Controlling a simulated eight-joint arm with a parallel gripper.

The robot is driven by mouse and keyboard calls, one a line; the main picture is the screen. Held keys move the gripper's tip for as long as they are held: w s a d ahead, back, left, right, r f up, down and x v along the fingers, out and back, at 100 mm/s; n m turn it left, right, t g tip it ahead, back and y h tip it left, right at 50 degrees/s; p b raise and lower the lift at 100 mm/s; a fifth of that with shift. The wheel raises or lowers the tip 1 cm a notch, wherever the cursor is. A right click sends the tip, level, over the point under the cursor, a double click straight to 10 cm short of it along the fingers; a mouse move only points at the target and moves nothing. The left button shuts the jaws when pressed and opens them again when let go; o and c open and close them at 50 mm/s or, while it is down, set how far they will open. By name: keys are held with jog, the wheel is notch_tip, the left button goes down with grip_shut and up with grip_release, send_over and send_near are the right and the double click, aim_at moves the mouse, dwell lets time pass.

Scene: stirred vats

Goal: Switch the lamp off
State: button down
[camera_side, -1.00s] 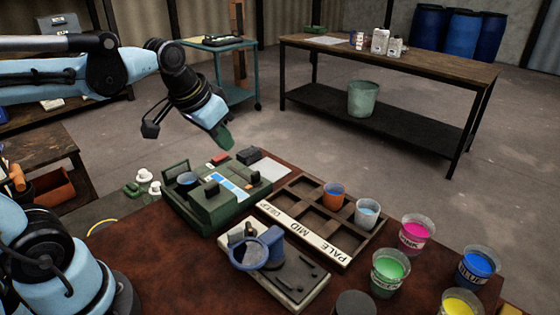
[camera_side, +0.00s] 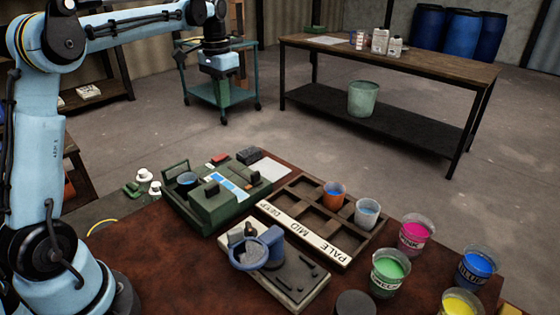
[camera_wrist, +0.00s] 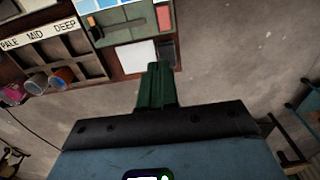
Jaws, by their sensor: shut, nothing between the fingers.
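My gripper (camera_side: 222,92) is shut and empty, its green fingers pointing down, high up and apart from the table. In the wrist view its fingers (camera_wrist: 155,85) are together.
A wooden rack (camera_side: 300,232) marked DEEP, MID, PALE holds an orange cup (camera_side: 334,194) and a clear cup (camera_side: 367,213). A blue ring holder (camera_side: 262,248) stands in front. Several paint cups, including green (camera_side: 390,272), stand at right. A white sheet (camera_side: 263,171) lies behind.

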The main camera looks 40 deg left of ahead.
aim_at(223, 156)
jog(key=shift+w+a+f, duration=0.15)
jog(key=shift+a+f, duration=0.05)
jog(key=shift+a, duration=0.3)
jog(key=shift+f, duration=0.1)
notch_tip(223, 156, down, 14)
jog(key=shift+r, duration=0.1)
dwell(0.5)
dwell(0.4)
jog(key=shift+s+r, duration=0.25)
jog(key=shift+s, duration=0.45)
